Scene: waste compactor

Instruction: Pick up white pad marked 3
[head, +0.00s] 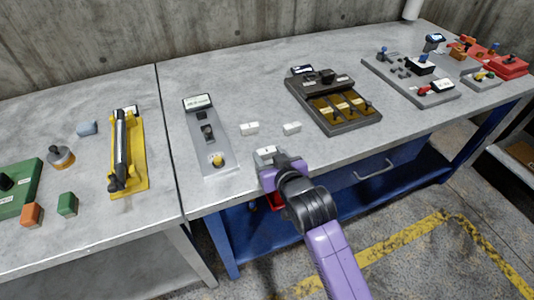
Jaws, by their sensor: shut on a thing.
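My purple-and-dark gripper (269,162) is over the front part of the table in the head view. It is shut on a white pad (265,151), which shows just beyond the fingers with a small dark mark on its top. The mark is too small to read. Two other white pads lie on the tabletop behind it, a left one (249,129) and a right one (292,128). I cannot read any marks on them. The arm hides the near side of the held pad, and I cannot tell how far it is above the table.
A grey panel with a yellow knob (209,135) lies left of my gripper. A dark board with several brass plates (334,101) lies behind right. A yellow fixture (127,150) is farther left. Bare grey tabletop (245,95) lies behind the pads; the table's front edge is close.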

